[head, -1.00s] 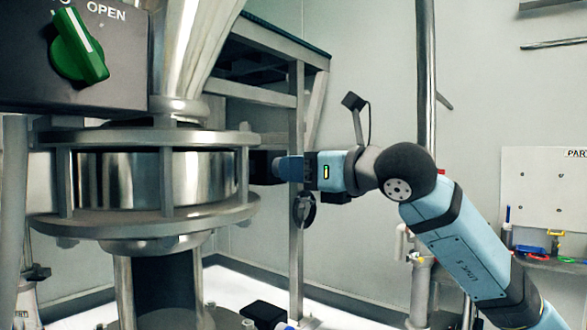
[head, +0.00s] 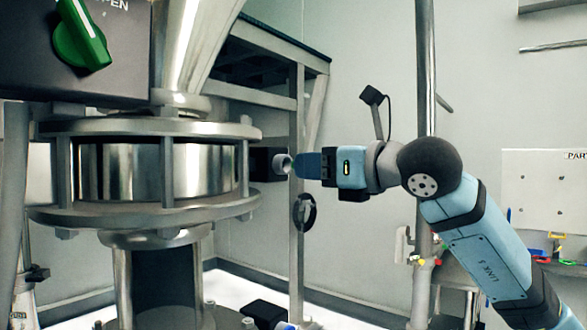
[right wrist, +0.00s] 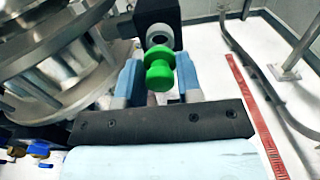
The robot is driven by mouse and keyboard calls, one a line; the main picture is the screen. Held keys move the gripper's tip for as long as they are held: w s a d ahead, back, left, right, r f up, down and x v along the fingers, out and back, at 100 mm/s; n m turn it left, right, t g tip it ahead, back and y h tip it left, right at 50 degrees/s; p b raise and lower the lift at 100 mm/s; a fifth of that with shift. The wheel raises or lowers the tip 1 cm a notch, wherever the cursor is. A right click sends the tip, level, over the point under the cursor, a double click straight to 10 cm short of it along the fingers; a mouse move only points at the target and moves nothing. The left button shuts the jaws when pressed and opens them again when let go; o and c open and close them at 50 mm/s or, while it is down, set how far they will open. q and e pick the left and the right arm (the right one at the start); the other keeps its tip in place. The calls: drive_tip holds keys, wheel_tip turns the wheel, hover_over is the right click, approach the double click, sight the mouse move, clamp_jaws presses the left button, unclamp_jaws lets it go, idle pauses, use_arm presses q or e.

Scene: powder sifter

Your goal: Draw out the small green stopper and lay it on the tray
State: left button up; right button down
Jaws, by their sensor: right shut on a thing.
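The small green stopper (right wrist: 159,70) shows in the right wrist view between the two blue fingers of my right gripper (right wrist: 158,83), which is shut on it. Just beyond it is the round grey socket (right wrist: 160,36) on a black block, with its mouth showing. The stopper appears to be outside the socket. In the head view my right gripper (head: 298,165) points left at the socket (head: 282,164), close to it. The fingers hide the stopper there. I cannot make out a tray with certainty. My left gripper is not in view.
The metal sifter body (head: 150,170) with its flanges stands left of the gripper. A control box with a green knob (head: 82,35) is above it. A frame post (head: 296,150) stands behind the gripper. A shelf with coloured items (head: 550,258) is at the far right.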

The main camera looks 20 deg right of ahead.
drive_tip(key=shift+b+v, duration=0.6)
drive_tip(key=shift+v, duration=1.05)
